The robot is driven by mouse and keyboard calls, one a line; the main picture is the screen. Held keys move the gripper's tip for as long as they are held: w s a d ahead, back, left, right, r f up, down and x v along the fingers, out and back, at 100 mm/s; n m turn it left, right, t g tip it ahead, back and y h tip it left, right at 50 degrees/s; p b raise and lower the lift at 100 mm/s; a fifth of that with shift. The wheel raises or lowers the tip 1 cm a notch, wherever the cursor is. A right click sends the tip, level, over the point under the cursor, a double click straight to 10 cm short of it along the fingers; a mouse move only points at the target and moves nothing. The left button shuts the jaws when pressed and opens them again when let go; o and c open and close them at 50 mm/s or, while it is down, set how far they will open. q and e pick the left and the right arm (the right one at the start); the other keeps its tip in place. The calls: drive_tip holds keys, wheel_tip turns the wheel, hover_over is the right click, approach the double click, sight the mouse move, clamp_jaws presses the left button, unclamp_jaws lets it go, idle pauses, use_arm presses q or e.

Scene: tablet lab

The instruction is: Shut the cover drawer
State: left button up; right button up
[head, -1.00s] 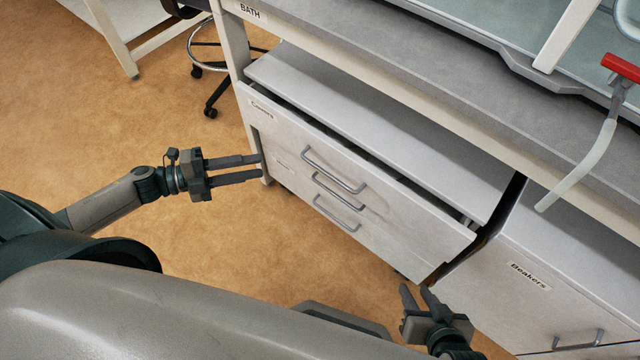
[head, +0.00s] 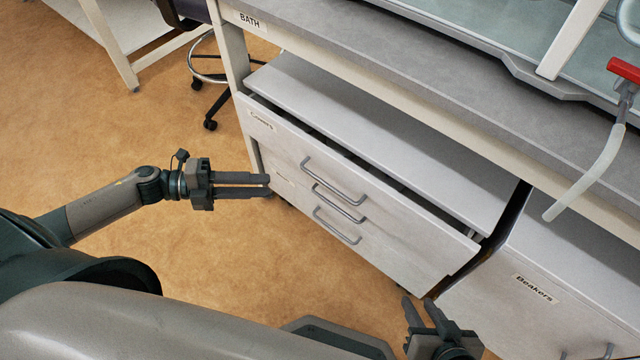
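The cover drawer (head: 280,136), labelled "Covers", is the top drawer of a white cabinet under the bench. It stands slightly open, with a dark gap behind its front's upper edge. Its grey bar handle (head: 335,180) is the uppermost of three. My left gripper (head: 269,186) is open and empty, its fingers pointing right at the cabinet's left end, below the label. I cannot tell whether the fingertips touch the front. My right gripper (head: 418,304) is open and empty, near the lower right corner of the drawer fronts.
Two lower drawer fronts with handles (head: 337,225) sit below. A cabinet labelled "Beakers" (head: 540,300) stands at the right. The bench top (head: 390,85), labelled "BATH", overhangs the drawers. A stool (head: 210,95) stands behind at the left. The brown floor (head: 110,140) at the left is clear.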

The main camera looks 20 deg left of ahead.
use_arm(q)
drive_tip(key=x, duration=1.5)
drive_tip(key=shift+a, duration=0.1)
drive_tip(key=shift+c, duration=0.2)
clamp_jaws()
idle(0.8)
